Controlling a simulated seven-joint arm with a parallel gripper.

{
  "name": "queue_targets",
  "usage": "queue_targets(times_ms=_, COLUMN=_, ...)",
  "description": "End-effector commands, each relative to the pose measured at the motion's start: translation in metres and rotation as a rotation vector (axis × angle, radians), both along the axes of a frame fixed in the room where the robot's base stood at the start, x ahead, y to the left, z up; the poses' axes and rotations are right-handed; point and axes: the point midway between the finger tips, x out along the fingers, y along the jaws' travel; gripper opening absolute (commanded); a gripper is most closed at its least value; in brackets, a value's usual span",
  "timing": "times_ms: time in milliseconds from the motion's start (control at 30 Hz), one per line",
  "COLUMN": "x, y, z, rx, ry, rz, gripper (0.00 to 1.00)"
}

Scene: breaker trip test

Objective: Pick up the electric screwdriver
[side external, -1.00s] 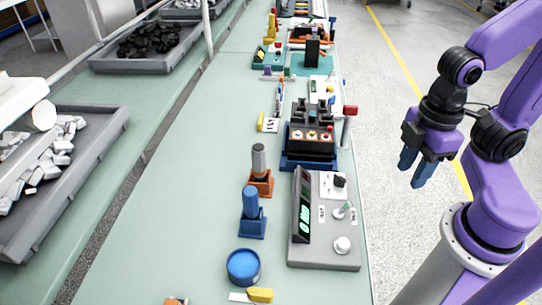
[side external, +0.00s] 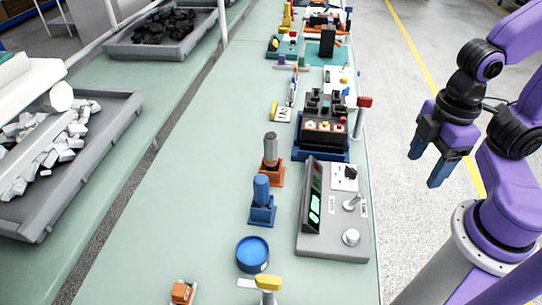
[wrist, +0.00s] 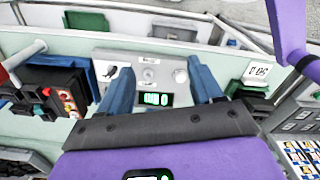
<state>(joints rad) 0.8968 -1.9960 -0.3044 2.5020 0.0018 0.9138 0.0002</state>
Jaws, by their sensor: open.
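Two upright handle-shaped tools stand in holders on the green bench in the side view. One is a blue tool (side external: 261,187) in a blue holder (side external: 262,216). The other is a grey-topped tool (side external: 270,146) in an orange holder (side external: 271,177). I cannot tell for sure which is the electric screwdriver. My gripper (side external: 428,163) is open and empty, to the right of both tools, off the bench's right edge and apart from everything. In the wrist view, its blue fingers (wrist: 160,72) frame the grey test panel; neither upright tool is clearly visible there.
The grey test panel (side external: 333,238) with a green display and knobs lies between my gripper and the tools. Behind it stands a breaker block (side external: 325,127) on a blue base. A blue round container (side external: 252,252) is nearer the front. The bench's left-middle is clear.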

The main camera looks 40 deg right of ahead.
Motion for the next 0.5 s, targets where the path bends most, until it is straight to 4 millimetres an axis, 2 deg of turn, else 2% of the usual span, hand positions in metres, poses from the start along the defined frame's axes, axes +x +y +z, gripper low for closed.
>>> queue_targets(times_ms=167, x=0.014, y=0.011, z=0.005, rx=-0.002, ry=-0.001, rz=0.020, gripper=0.65)
queue_targets(times_ms=267, x=0.036, y=0.027, z=0.013, rx=-0.005, ry=-0.001, rz=0.053, gripper=0.65)
queue_targets(times_ms=500, x=0.103, y=0.070, z=0.033, rx=-0.013, ry=-0.002, rz=0.161, gripper=0.65)
